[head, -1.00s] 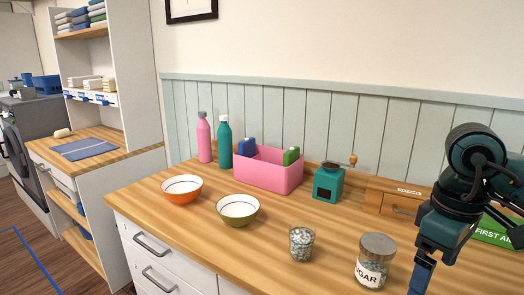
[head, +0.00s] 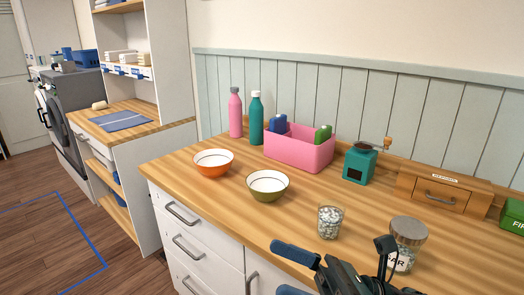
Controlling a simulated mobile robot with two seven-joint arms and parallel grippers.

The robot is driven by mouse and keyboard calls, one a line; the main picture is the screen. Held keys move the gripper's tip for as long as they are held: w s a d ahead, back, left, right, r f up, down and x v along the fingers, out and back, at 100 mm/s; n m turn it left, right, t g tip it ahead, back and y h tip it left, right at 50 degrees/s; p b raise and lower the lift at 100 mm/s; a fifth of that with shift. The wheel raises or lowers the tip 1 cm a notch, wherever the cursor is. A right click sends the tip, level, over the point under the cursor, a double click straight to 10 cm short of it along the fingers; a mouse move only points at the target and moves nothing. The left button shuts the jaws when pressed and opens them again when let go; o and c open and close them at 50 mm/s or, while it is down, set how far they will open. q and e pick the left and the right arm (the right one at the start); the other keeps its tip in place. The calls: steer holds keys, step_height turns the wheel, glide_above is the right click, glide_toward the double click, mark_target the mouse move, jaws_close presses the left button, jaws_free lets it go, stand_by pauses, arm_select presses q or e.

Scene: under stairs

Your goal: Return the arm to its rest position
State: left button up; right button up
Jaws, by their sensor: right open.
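My right gripper (head: 293,271) is low in the head view, in front of the counter's front edge. Its blue fingers point left and stand apart, with nothing seen between them. The lower finger is cut off by the bottom of the picture. My right arm comes in from the bottom right and covers part of the sugar jar (head: 408,232). My left gripper is not in view.
On the wooden counter (head: 225,203) stand a glass of pale pieces (head: 329,221), an orange bowl (head: 213,163), a green bowl (head: 267,185), a pink bin (head: 297,150), a teal grinder (head: 359,163) and a small drawer box (head: 440,192). Open floor (head: 50,235) lies left.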

steer(key=w+d+f+m+t+h, duration=0.25)
steer(key=f+m+t+h, duration=0.4)
steer(key=m, duration=0.85)
steer(key=w+d+f+m+t+h, duration=0.25)
steer(key=f+m+t+h, duration=0.45)
steer(key=m, duration=0.8)
steer(key=s+d+f+m+g+h+p, duration=0.2)
steer(key=s+f+m+g, duration=0.1)
steer(key=s+f+m, duration=0.2)
steer(key=s+d+f+m+g+h+p, duration=0.2)
steer(key=s+f+m, duration=0.3)
steer(key=f+m, duration=0.4)
step_height(320, 180, down, 2)
steer(key=shift+s+d+m+g+h, duration=0.2)
steer(key=shift+d+m+g+h, duration=0.3)
steer(key=shift+h, duration=0.35)
